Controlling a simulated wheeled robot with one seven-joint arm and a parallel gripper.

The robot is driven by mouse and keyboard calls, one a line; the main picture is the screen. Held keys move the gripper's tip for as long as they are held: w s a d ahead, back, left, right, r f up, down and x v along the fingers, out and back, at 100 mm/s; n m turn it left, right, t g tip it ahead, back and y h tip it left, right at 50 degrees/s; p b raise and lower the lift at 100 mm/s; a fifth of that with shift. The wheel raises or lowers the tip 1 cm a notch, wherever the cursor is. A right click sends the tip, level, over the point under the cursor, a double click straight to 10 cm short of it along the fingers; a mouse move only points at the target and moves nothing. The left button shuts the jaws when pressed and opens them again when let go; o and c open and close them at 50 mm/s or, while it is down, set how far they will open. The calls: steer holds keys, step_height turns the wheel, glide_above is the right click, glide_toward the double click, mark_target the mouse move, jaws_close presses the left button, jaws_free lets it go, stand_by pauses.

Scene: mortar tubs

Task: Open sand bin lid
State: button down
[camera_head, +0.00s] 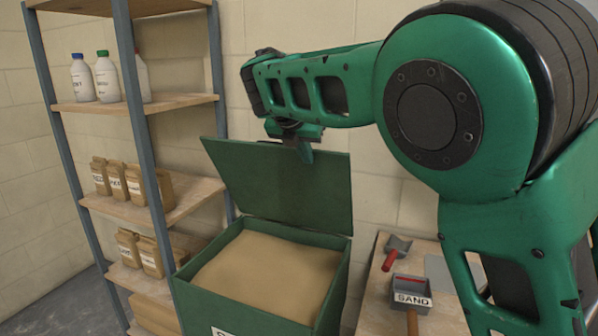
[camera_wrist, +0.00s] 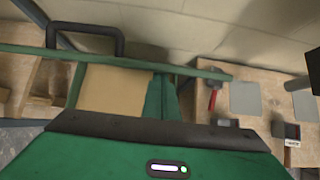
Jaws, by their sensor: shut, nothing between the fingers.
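The green sand bin (camera_head: 255,308) stands at the lower middle of the head view, full of tan sand (camera_head: 265,275). Its green lid (camera_head: 285,190) stands raised at the back, tilted up steeply. My gripper (camera_head: 304,152) is shut and empty at the lid's upper edge; I cannot tell whether it touches the lid. In the wrist view my gripper (camera_wrist: 161,98) shows as closed green fingers. There the lid's edge (camera_wrist: 30,50) is a thin green bar with a black handle (camera_wrist: 85,30), left of the fingers. Sand (camera_wrist: 108,88) shows below the bar.
A shelf rack (camera_head: 138,110) with bottles (camera_head: 107,76) and bags (camera_head: 118,180) stands left of the bin. A block wall stands behind.

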steer(key=shift+g+y, duration=0.3)
steer(key=shift+g, duration=0.2)
steer(key=w, duration=0.1)
steer(key=w+d+r, duration=0.1)
steer(key=w, duration=0.1)
steer(key=w+d+r, duration=0.1)
steer(key=shift+w+d+r, duration=0.1)
steer(key=shift+w+r, duration=0.1)
steer(key=shift+r, duration=0.05)
steer(key=shift+w+d+r+g, duration=0.25)
steer(key=shift+w+r, duration=0.05)
steer(key=shift+w, duration=0.35)
steer(key=shift+w+d+r+g, duration=0.25)
steer(key=shift+w, duration=0.35)
steer(key=shift+a, duration=0.1)
